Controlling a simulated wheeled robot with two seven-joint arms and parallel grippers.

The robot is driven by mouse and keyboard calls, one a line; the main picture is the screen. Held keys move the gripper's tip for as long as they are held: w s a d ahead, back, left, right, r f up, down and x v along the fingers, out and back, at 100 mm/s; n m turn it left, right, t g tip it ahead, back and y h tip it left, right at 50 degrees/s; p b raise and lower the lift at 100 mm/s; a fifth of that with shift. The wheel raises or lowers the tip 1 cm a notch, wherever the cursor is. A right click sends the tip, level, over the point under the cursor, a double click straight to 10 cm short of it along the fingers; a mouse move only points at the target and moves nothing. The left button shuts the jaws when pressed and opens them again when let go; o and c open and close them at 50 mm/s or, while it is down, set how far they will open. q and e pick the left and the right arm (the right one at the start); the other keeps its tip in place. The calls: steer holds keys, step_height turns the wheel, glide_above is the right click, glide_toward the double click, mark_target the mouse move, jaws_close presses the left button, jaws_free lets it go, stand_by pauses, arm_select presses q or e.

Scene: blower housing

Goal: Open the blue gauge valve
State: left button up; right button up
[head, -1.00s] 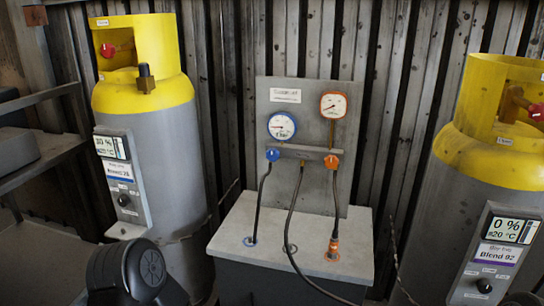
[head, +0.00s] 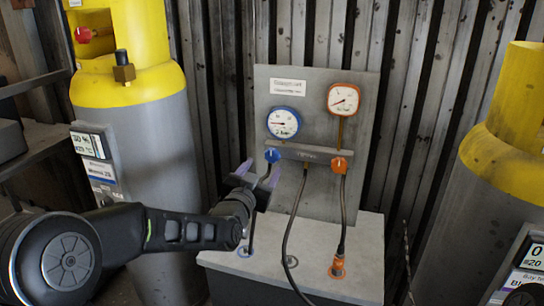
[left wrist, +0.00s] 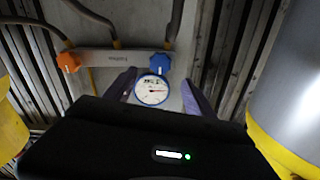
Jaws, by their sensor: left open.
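The blue gauge valve knob (head: 272,155) sits at the left end of the manifold bar, below the blue-rimmed gauge (head: 284,122). My left gripper (head: 258,173) is open just below and in front of this knob, its fingers apart. In the left wrist view, the blue knob (left wrist: 160,67) and the blue gauge (left wrist: 151,90) show between the two purple-grey fingers (left wrist: 160,90). Whether the fingers touch the knob cannot be told. The orange knob (head: 339,165) is at the bar's right end, below the orange gauge (head: 342,99). My right gripper is not in view.
A grey panel (head: 315,200) carries the gauges above a light bench top (head: 310,275). Dark hoses (head: 292,225) hang from the bar. Yellow-topped cylinders stand at left (head: 140,110) and right (head: 500,160). A shelf is at the far left.

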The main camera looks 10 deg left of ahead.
mark_target(271, 156)
arm_select(q)
steer(key=shift+w, duration=0.1)
steer(key=w, duration=0.2)
steer(key=w+p, duration=0.1)
steer(key=w, duration=0.2)
steer(key=w+p, duration=0.1)
steer(key=w, duration=0.1)
steer(key=shift+w+d+f, duration=0.1)
steer(key=shift+w+d, duration=0.15)
steer(key=shift+w, duration=0.05)
steer(key=c, duration=1.4)
